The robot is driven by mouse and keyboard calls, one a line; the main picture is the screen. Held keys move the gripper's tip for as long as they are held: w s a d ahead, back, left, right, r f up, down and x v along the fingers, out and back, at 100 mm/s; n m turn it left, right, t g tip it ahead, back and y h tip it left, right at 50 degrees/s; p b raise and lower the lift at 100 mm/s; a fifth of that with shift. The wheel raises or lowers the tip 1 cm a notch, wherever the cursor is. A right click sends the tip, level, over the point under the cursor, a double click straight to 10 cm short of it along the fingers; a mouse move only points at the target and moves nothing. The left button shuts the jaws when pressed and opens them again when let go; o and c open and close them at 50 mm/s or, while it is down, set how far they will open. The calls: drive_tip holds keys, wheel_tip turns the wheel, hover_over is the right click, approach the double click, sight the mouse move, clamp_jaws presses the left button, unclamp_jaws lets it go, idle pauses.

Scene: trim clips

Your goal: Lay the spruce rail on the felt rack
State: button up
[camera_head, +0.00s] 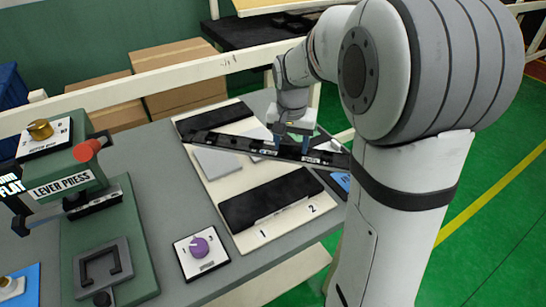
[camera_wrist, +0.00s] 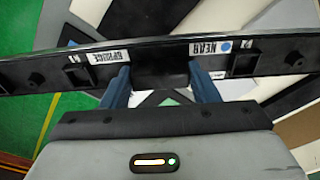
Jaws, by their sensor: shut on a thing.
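The spruce rail (camera_head: 225,142) is a long thin black bar with white labels. My gripper (camera_head: 293,143) is shut on it near its middle and holds it over the cream board (camera_head: 235,237). In the wrist view the rail (camera_wrist: 42,76) runs across between my blue fingers (camera_wrist: 160,82), with labels reading SPRUCE and NEAR, the latter beside a blue dot. A rack with a dark top (camera_head: 240,33) stands at the back behind a white rail; I cannot tell for sure if it is the felt rack. My arm hides part of it.
The board carries dark pads (camera_head: 268,199), grey plates (camera_head: 218,162) and the numbers 1 and 2. A green lever press (camera_head: 112,235) stands at left, with a purple knob (camera_head: 199,248) beside the board. Cardboard boxes (camera_head: 180,72) sit behind the white barrier (camera_head: 105,95).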

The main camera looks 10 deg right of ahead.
wheel_tip(320, 180, down, 8)
drive_tip(key=shift+r, duration=0.1)
idle(0.4)
drive_tip(key=o, duration=1.2)
